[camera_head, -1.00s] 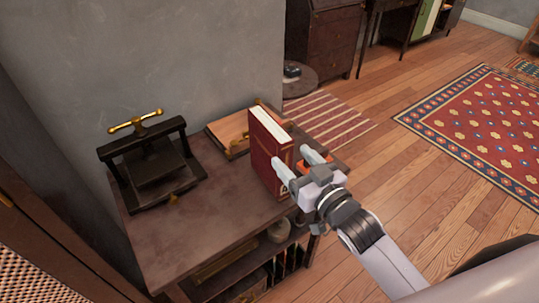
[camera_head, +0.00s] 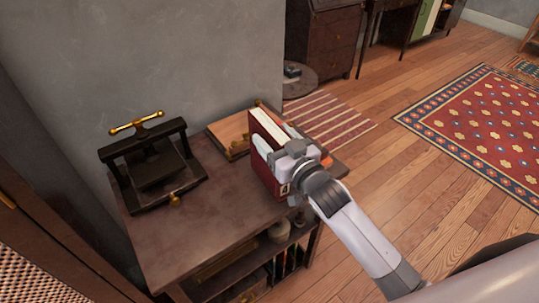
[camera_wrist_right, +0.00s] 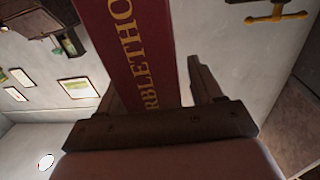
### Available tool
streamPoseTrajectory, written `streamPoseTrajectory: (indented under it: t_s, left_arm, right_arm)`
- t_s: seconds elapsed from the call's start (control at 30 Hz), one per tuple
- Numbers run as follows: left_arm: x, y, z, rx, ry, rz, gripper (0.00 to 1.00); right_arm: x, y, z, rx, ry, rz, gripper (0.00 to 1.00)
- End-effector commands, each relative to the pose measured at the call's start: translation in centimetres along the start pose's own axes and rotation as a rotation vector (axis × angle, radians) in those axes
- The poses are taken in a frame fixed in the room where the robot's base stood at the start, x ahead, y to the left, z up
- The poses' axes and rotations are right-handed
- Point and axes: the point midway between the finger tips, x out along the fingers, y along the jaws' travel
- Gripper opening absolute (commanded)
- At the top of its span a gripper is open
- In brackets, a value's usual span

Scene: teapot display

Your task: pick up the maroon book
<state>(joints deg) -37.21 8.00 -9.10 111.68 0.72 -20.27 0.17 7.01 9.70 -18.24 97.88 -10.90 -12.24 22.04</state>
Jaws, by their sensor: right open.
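The maroon book (camera_head: 268,172) stands upright on the dark table, its cream page edges facing up. My right gripper (camera_head: 274,139) is at the book's near upper part, with one finger on each side of it. In the right wrist view the book's spine (camera_wrist_right: 133,50) with yellow lettering runs between the two fingers of the gripper (camera_wrist_right: 160,95). The jaws are open, and a gap shows between the spine and the right-hand finger. The gripper hides part of the book in the head view. My left gripper is not in view.
A black press with a brass handle (camera_head: 150,165) stands on the table (camera_head: 190,225) to the left. A wooden board (camera_head: 229,131) lies behind the book. A small orange thing (camera_head: 326,161) is right of the gripper. The table's middle is clear.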

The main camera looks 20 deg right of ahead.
Motion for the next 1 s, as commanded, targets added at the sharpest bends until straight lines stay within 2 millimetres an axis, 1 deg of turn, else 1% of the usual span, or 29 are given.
streamPoseTrajectory:
  t_s: [0.07, 0.17, 0.2, 0.27, 0.3, 1.0]
  left_arm:
    - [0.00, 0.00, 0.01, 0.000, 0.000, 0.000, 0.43]
    - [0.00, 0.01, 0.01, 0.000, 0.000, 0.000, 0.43]
    - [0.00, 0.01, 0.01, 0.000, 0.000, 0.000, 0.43]
    - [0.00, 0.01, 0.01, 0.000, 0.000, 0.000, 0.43]
    - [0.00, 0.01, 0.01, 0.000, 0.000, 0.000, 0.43]
    - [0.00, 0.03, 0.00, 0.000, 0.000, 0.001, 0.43]
  right_arm:
    - [-0.02, -0.01, 0.01, 0.000, 0.000, 0.000, 0.66]
    - [-0.03, -0.01, 0.01, 0.000, 0.000, 0.000, 0.37]
    - [-0.04, -0.01, 0.01, 0.000, 0.000, 0.000, 0.24]
    - [-0.04, -0.01, 0.01, 0.000, 0.000, 0.000, 0.04]
    - [-0.04, -0.01, 0.02, 0.000, 0.000, 0.000, 0.00]
    - [-0.07, 0.00, 0.06, -0.001, -0.002, 0.000, 0.00]
